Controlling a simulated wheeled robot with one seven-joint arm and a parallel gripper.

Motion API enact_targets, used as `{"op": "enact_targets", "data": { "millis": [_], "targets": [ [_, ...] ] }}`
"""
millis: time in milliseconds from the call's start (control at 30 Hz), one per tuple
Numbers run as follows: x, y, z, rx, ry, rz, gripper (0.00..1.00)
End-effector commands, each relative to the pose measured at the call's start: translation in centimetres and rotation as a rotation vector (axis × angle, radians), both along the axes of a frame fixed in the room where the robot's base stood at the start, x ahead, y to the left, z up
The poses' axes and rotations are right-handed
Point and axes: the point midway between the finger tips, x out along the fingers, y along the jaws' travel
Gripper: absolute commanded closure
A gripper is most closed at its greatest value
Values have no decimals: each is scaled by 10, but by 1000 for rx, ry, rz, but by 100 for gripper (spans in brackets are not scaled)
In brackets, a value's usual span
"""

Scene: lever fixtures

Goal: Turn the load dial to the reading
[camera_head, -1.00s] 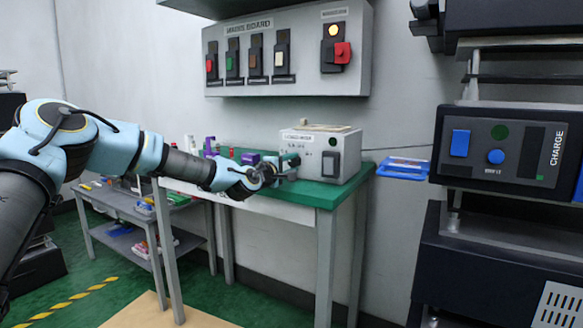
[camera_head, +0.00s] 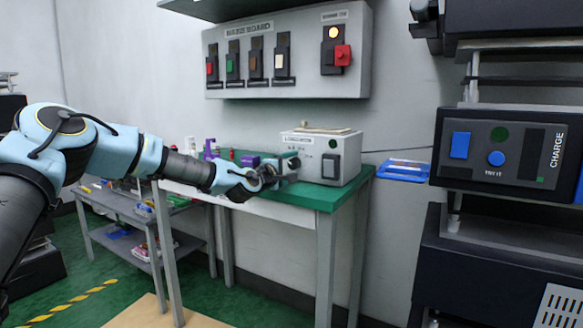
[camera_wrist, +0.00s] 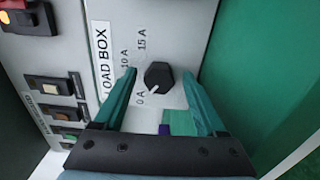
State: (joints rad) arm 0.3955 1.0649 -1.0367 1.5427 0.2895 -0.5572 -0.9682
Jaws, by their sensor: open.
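The load box (camera_head: 335,140) is a light grey box on the green table top. In the wrist view its face carries the load dial (camera_wrist: 159,76), a black knob with a white pointer mark. The marks 0 A, 10 A and 15 A are printed around it. The pointer is towards the 0 A side. My gripper (camera_wrist: 158,72) is open, with one teal finger on each side of the dial. Whether the fingers touch the knob I cannot tell. In the head view my gripper (camera_head: 282,172) is at the box's left side, and the dial cannot be made out.
A dark rocker switch (camera_head: 331,166) is on the box's front. The breaker board (camera_head: 290,85) hangs on the wall above. A blue tray (camera_head: 404,170) is to the right of the table (camera_head: 325,197). A charger unit (camera_head: 500,150) stands at far right. Purple items lie behind my gripper.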

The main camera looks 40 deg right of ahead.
Motion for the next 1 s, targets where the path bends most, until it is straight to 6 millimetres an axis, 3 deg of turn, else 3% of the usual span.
{"op": "enact_targets", "data": {
  "millis": [267, 700, 1000],
  "targets": [
    [-3, 15, 0, 0, -1, 0, 27],
    [-23, 92, 0, 1, -1, 0, 27],
    [-27, 105, 0, 0, 0, 0, 27]
  ]
}}
